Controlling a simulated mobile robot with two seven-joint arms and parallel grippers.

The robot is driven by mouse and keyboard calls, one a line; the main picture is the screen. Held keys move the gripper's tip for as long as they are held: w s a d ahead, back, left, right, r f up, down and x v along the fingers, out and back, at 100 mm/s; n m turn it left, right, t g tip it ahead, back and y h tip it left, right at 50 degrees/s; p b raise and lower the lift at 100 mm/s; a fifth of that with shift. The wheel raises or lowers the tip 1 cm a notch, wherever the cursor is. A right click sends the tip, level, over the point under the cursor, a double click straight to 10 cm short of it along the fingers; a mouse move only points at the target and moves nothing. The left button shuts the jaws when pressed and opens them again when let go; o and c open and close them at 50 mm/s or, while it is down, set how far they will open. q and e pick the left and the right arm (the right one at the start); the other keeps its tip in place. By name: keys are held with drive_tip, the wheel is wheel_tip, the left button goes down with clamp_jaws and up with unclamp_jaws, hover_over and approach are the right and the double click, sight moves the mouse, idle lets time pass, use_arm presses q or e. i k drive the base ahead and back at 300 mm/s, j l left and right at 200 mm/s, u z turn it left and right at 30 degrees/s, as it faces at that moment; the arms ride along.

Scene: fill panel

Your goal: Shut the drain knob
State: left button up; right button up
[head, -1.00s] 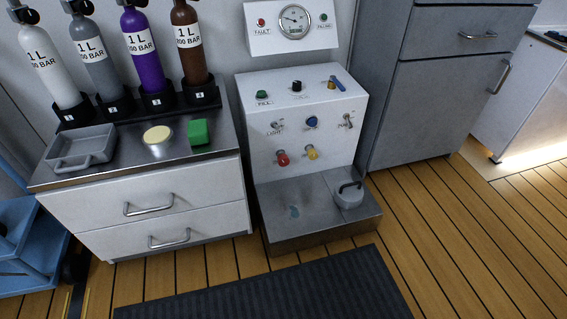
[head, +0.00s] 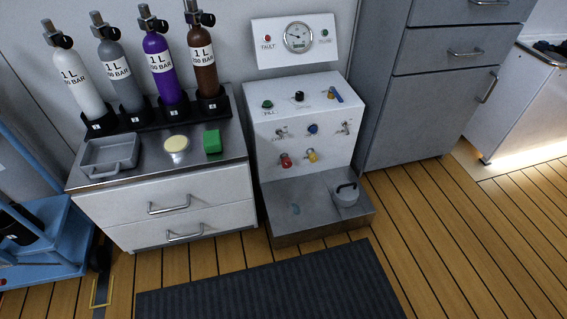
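The white fill panel (head: 343,153) stands in the middle of the head view, between a drawer cabinet and a tall grey cabinet. Its sloped top carries a green button (head: 267,104), a black knob (head: 299,97) and a blue lever (head: 337,94) by an orange base. Its front carries a blue knob (head: 313,129), two toggle switches, a red knob (head: 286,160) and a yellow knob (head: 311,156). The labels are too small to tell which one is the drain knob, or whether it is open. Neither of my grippers is in view.
A grey plinth (head: 318,210) with a round grey pot (head: 346,195) juts out below the panel. Several gas bottles, a grey tray (head: 109,154) and a green block (head: 212,141) are on the left cabinet. A dark mat (head: 270,285) lies on the open floor in front.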

sight(286, 162)
drive_tip(key=i+l+u, duration=0.15)
drive_tip(key=u, duration=0.25)
drive_tip(key=i+l+u, duration=0.1)
drive_tip(key=l+u, duration=0.25)
drive_tip(key=i+l+u, duration=0.15)
drive_tip(key=l, duration=0.25)
drive_tip(key=l+u, duration=0.15)
drive_tip(key=l, duration=0.25)
drive_tip(key=i+l, duration=0.1)
drive_tip(key=l, duration=0.4)
drive_tip(key=i+l+u, duration=0.1)
drive_tip(key=l, duration=0.4)
drive_tip(key=i+l, duration=0.15)
drive_tip(key=l, duration=0.4)
drive_tip(key=i+l, duration=0.1)
drive_tip(key=l, duration=0.4)
drive_tip(key=u, duration=0.05)
